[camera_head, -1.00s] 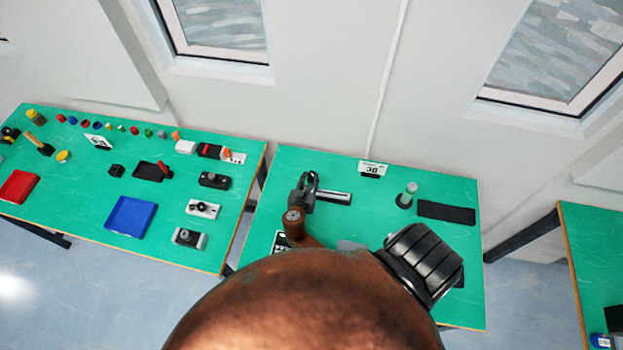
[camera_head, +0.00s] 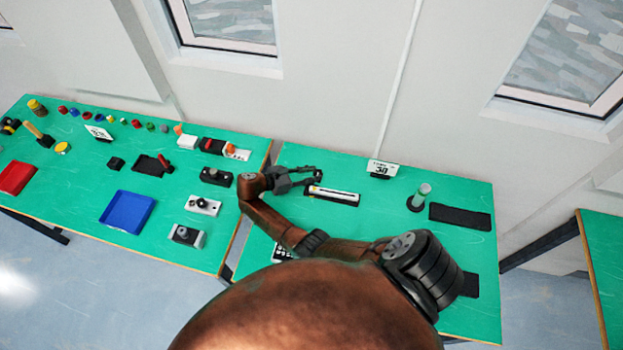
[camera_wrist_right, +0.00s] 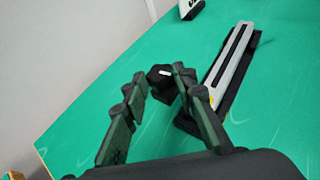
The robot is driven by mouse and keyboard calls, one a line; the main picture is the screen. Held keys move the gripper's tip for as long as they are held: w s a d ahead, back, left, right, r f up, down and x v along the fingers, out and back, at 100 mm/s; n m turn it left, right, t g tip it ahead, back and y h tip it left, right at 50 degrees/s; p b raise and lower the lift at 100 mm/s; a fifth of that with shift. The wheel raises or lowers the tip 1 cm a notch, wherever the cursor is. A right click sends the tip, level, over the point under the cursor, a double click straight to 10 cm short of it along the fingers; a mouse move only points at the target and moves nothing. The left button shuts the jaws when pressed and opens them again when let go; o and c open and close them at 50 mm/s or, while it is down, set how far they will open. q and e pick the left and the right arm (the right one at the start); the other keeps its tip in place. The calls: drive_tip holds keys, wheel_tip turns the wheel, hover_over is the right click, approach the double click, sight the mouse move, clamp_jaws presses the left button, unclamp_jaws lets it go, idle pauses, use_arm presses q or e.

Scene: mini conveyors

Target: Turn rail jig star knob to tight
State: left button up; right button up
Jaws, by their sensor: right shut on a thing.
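The rail jig (camera_head: 333,195) is a pale slotted rail on a dark base, lying on the middle green table. In the right wrist view the rail (camera_wrist_right: 230,62) runs up and away at the right. The black star knob (camera_wrist_right: 161,76) with a small white mark stands by the jig's near left end. My right gripper (camera_head: 313,177) reaches in from the left at the jig's left end. In the right wrist view its fingers (camera_wrist_right: 158,84) are shut on the star knob, one on each side. My left gripper is not in view.
A label card (camera_head: 382,168) stands at the table's back edge. A grey-green post (camera_head: 420,194) and a dark mat (camera_head: 460,216) lie to the right. The left table holds a blue tray (camera_head: 127,212) and several small parts. Green surface around the jig is clear.

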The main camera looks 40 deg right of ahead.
drive_tip(key=shift+d+f+m+g+b, duration=0.1)
drive_tip(key=shift+m+g+b, duration=0.5)
drive_tip(key=shift+g, duration=0.1)
drive_tip(key=o, duration=1.2)
drive_tip(key=shift+y, duration=0.3)
drive_tip(key=shift+c, duration=0.2)
drive_tip(key=shift+w, duration=0.1)
drive_tip(key=v, duration=1.2)
